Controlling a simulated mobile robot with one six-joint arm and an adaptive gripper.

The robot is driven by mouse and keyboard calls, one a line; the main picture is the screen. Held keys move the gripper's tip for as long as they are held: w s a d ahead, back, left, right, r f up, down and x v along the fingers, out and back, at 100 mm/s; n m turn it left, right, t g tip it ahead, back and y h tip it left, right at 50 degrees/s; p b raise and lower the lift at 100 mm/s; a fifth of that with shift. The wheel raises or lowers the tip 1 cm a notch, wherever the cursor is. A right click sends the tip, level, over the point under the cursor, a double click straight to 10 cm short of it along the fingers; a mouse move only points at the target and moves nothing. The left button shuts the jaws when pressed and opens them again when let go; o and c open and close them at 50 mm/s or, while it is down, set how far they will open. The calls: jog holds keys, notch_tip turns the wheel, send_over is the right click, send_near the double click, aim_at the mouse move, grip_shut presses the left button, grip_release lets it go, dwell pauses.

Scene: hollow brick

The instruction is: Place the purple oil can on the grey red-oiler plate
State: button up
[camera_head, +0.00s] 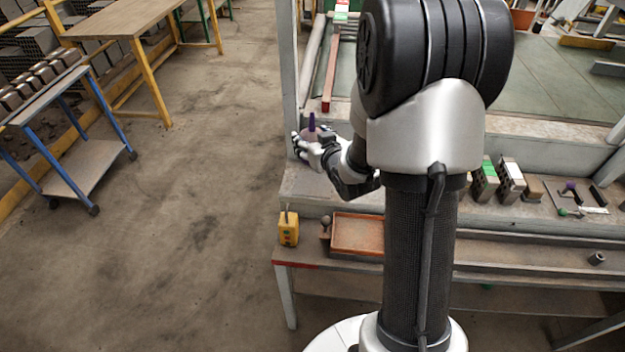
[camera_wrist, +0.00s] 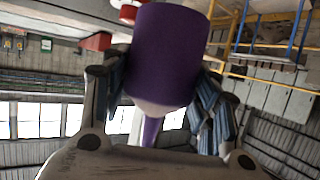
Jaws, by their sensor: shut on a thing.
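My gripper (camera_head: 318,148) is shut on the purple oil can (camera_head: 312,123), held over the left end of the workbench. In the wrist view the purple oil can (camera_wrist: 166,60) fills the middle, its wide purple body and a narrow purple spout between the fingers of my gripper (camera_wrist: 160,100). The spout points up in the head view. I cannot make out a grey red-oiler plate for certain; my arm hides part of the bench. A red and white thing (camera_wrist: 128,10) shows at the top of the wrist view, partly cut off.
A yellow box (camera_head: 288,228) and an orange-brown tray (camera_head: 357,234) sit on the lower front shelf. Bricks (camera_head: 510,178) and a grey board with small tools (camera_head: 580,196) stand to the right. A blue trolley (camera_head: 85,165) is at left. The floor between is clear.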

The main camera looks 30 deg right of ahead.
notch_tip(320, 180, down, 14)
jog(key=b, duration=0.3)
jog(key=shift+r, duration=0.1)
jog(key=shift+b, duration=0.35)
jog(key=shift+f, duration=0.25)
jog(key=o, duration=1.2)
jog(key=shift+r, duration=0.1)
jog(key=shift+o, duration=0.2)
jog(key=shift+r, duration=0.25)
jog(key=p+v, duration=0.6)
jog(key=v, duration=0.4)
